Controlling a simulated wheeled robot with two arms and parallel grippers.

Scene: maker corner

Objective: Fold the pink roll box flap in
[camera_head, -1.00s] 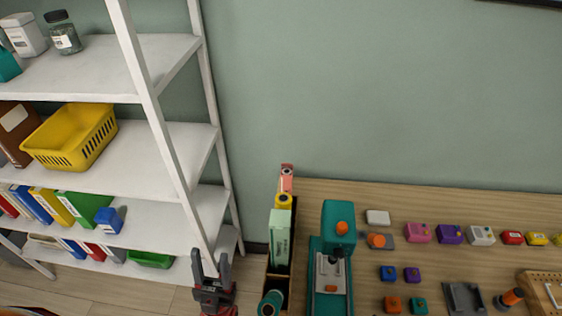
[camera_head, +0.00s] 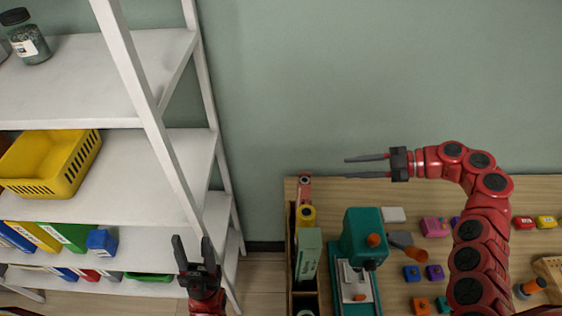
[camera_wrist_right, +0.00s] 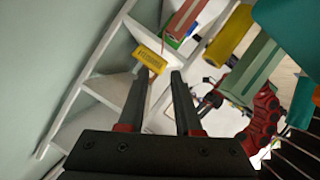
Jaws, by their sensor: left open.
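The pink roll box (camera_head: 304,190) stands at the back end of a row of boxes in a narrow dark holder at the table's left edge. It also shows at the top of the right wrist view (camera_wrist_right: 184,20). Its flap is too small to make out. My right gripper (camera_head: 347,168) is open and empty, pointing left, to the right of the pink box and apart from it. Its two dark fingers (camera_wrist_right: 159,73) are parted in the right wrist view. My left gripper (camera_head: 192,240) is open and empty, pointing up, left of the holder and in front of the shelf.
A yellow roll box (camera_head: 306,215) and a pale green box (camera_head: 308,254) stand before the pink box. A teal press (camera_head: 362,240) is right of the holder. Small coloured blocks cover the table further right. A white shelf (camera_head: 160,150) with a yellow basket (camera_head: 55,163) stands left.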

